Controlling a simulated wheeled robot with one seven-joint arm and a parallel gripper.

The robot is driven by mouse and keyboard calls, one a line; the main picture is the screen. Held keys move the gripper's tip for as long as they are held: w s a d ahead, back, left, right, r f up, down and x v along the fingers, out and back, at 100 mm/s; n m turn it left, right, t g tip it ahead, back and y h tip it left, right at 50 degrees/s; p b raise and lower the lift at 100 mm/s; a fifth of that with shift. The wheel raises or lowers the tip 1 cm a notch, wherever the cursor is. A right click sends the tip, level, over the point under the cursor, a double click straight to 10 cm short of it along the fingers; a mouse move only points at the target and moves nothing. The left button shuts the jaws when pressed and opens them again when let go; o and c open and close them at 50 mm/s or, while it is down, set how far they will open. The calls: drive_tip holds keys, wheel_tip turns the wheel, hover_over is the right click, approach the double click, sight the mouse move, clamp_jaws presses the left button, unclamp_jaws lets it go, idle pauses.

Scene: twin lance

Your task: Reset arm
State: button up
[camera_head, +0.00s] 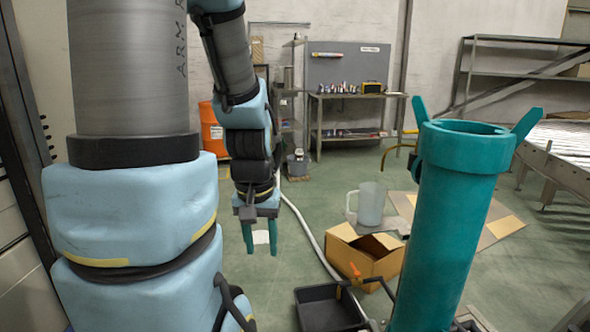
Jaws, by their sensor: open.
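My arm comes down from the top of the head view, in light blue and grey segments. My gripper (260,240) hangs at its end, pointing down, left of the picture's middle. Its two teal fingers are apart, with floor and a small white patch showing between them. I see nothing held in it.
A teal tube (450,215) with two prongs stands close on the right. An open cardboard box (368,268), a black tray (328,312) and a translucent jug (371,204) are right of my gripper. An orange drum (214,130) and a workbench (350,97) stand behind.

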wheel_tip(320, 180, up, 17)
drive_tip(key=p, duration=1.5)
drive_tip(key=shift+r, duration=0.15)
